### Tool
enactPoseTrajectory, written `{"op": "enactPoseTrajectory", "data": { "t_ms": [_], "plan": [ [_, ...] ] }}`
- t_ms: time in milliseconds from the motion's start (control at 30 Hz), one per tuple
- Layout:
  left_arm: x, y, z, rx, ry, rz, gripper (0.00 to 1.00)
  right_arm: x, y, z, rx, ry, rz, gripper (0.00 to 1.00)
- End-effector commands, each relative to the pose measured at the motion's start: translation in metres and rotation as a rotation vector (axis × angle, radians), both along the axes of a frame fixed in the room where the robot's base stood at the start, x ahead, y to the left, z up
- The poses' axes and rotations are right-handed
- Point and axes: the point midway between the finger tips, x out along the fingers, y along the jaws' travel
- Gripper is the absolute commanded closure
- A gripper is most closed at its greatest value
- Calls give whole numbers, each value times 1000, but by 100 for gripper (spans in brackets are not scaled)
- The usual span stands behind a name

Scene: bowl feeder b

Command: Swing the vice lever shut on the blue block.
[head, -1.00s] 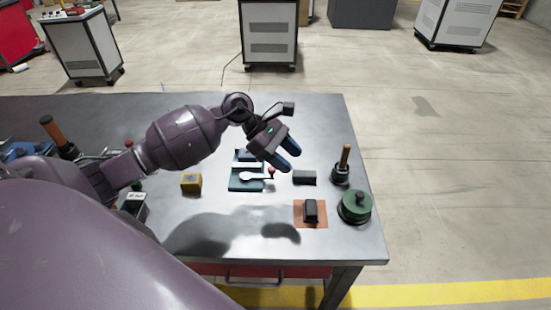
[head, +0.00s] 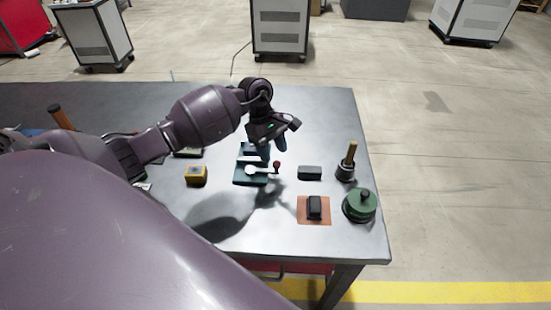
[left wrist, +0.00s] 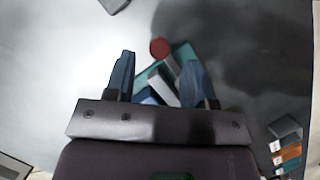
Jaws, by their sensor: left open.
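The vice has a teal base (head: 243,180) and stands near the middle of the table. Its white lever (head: 258,170) points right and ends in a red knob (head: 277,165). The knob also shows in the left wrist view (left wrist: 160,48), between and just beyond my fingertips. A blue block (head: 249,147) appears at the back of the vice, partly hidden by my gripper; a bit of blue also shows low between the fingers in the left wrist view. My left gripper (head: 285,146) is open and empty, above and behind the knob, apparently not touching it. My right gripper is not in view.
A black block (head: 314,208) sits on an orange mat (head: 303,216). A green round object (head: 360,207) and a wooden-handled tool (head: 349,158) stand near the right edge.

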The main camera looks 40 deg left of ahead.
Motion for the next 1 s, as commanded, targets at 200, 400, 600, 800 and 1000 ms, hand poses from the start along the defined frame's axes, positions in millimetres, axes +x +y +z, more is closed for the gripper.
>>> {"op": "enactPoseTrajectory", "data": {
  "t_ms": [200,400,600,800,1000],
  "plan": [
    [-2,-10,-23,-2,0,0,50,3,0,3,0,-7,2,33],
    [-3,-13,-31,0,-1,1,50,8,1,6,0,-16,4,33],
    [-3,-13,-31,0,-1,1,50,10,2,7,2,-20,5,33],
    [-3,-12,-31,0,-1,1,75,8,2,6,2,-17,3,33],
    [-3,-12,-31,0,-1,0,96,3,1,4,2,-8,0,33]
  ]
}}
